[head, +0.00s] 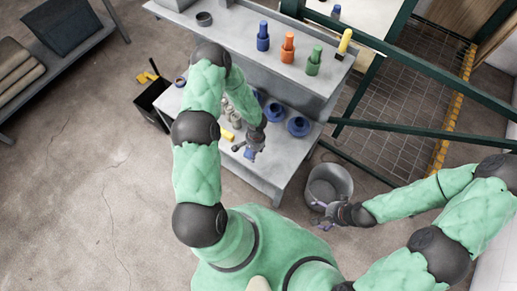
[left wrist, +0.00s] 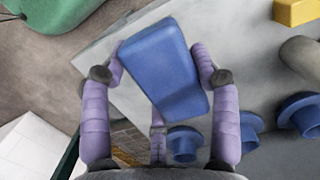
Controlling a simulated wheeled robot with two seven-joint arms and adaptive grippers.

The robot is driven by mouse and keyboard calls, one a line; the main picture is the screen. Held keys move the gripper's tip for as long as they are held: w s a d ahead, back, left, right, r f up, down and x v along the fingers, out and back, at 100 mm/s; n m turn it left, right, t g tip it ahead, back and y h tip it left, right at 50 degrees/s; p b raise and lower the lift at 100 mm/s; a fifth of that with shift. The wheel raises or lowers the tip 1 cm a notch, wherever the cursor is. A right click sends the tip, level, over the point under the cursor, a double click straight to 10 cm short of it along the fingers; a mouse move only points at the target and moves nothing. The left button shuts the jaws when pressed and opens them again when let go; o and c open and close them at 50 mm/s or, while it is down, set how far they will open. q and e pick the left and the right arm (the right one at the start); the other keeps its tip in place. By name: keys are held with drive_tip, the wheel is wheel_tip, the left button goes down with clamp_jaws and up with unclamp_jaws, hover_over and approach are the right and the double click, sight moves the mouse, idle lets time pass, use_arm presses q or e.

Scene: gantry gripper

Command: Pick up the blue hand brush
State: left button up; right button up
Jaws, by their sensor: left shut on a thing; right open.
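The blue hand brush (left wrist: 170,65) shows in the left wrist view as a smooth, tilted blue block with rounded edges; I see no bristles from here. My left gripper (left wrist: 160,75) is shut on it, with purple fingers on both its sides and a third finger partly hidden below. In the head view my left gripper (head: 251,149) is small, over the front of the lower shelf, with a bit of blue at its fingers. My right gripper (head: 319,213) is open and empty beside a grey bucket.
The grey bucket (head: 329,184) stands on the floor right of the shelf unit. Blue flanged parts (head: 298,126) and a yellow block (head: 227,134) lie on the lower shelf (head: 268,178). Blue, orange and green pieces stand on the upper shelf. A green frame (head: 420,67) crosses the right side.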

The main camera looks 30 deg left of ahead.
use_arm(q)
drive_tip(key=s+r, duration=0.3)
drive_tip(key=s, duration=0.5)
drive_tip(key=shift+s+a+r, duration=0.3)
drive_tip(key=shift+s+a, duration=0.1)
drive_tip(key=shift+w, duration=0.1)
